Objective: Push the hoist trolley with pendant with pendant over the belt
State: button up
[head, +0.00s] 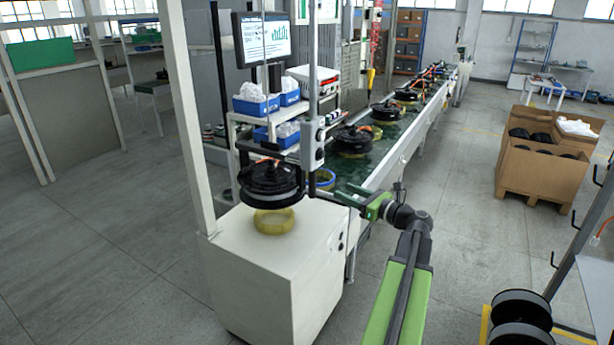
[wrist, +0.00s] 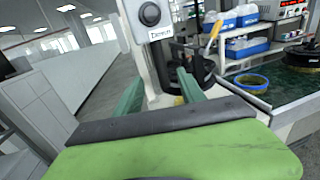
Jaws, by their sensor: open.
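The hoist trolley's upright rail (head: 313,60) hangs down in the head view, with a grey pendant box (head: 312,143) low on it. The pendant also shows close up in the wrist view (wrist: 150,18), with a black round knob and a label. A black hub motor (head: 270,182) hangs from the hoist over a yellow ring (head: 273,221) on the white cabinet. The green belt (head: 345,178) runs behind it. My gripper (head: 362,203) is right of the hoist, below pendant height. In the wrist view its green fingers (wrist: 160,90) are spread; contact with the hoist cannot be told.
More hub motors (head: 350,139) stand along the belt. A shelf with blue bins (head: 255,105) and a monitor (head: 262,38) are behind the hoist. Cardboard boxes (head: 540,172) stand at the right, and black spools (head: 520,308) at the lower right. Floor is clear between.

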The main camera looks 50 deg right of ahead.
jog(key=w+a, duration=0.1)
jog(key=w, duration=1.6)
jog(key=shift+w, duration=0.35)
grip_shut()
dwell(0.4)
